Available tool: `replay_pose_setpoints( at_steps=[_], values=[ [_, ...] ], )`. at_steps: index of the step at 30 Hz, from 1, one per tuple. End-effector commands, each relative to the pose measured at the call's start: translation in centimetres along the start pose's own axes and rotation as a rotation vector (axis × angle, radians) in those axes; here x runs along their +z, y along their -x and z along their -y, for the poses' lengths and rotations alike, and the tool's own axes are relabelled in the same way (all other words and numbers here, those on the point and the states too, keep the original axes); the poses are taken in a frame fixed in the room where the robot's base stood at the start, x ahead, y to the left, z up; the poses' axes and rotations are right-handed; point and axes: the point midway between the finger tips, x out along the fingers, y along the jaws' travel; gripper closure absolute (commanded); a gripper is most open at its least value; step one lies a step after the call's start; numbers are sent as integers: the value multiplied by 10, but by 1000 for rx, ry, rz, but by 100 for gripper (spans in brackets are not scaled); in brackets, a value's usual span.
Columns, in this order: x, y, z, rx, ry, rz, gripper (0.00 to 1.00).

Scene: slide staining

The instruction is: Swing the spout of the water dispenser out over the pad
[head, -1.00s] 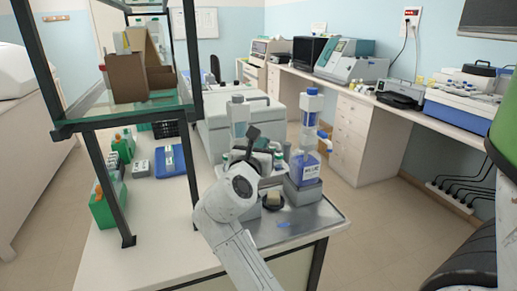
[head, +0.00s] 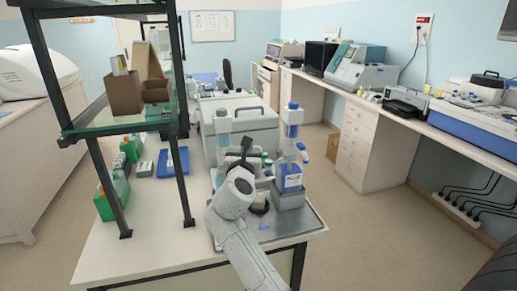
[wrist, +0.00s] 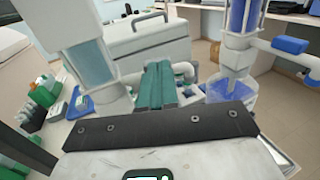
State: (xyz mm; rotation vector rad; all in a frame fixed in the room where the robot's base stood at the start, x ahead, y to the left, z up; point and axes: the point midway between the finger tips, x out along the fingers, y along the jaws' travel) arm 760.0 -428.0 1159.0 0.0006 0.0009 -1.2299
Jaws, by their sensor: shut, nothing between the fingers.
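A clear column with pale blue liquid, apparently the water dispenser (head: 222,128), stands at the left of the metal tray (head: 309,222). It is large at the left of the wrist view (wrist: 92,62). A pale tube beside its lower part may be its spout; its direction cannot be told. My gripper (wrist: 160,68) is shut and empty, its two green fingers together, between this column and the blue-filled dispenser (wrist: 243,15). In the head view my wrist mostly hides the fingers. A dark round holder with a beige top (head: 259,205), possibly the pad, is on the tray right of my wrist.
The blue-filled dispenser stands on a grey block at right in the head view (head: 291,178); its blue-tipped side arm (wrist: 290,45) projects right. A large pale machine (head: 238,112) is behind. A shelf frame (head: 183,185) rises at left. The tray's front right is mostly bare.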

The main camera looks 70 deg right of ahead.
Motion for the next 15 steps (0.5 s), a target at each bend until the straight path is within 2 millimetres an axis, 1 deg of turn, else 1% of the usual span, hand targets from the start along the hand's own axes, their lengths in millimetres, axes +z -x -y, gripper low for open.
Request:
replay_pose_setpoints(
  at_steps=[1,6,15],
  values=[
    [4,-3,0,-1,2,-1,100],
    [2,-12,3,-2,0,-1,100],
    [0,-20,5,-3,0,0,100]
  ],
)
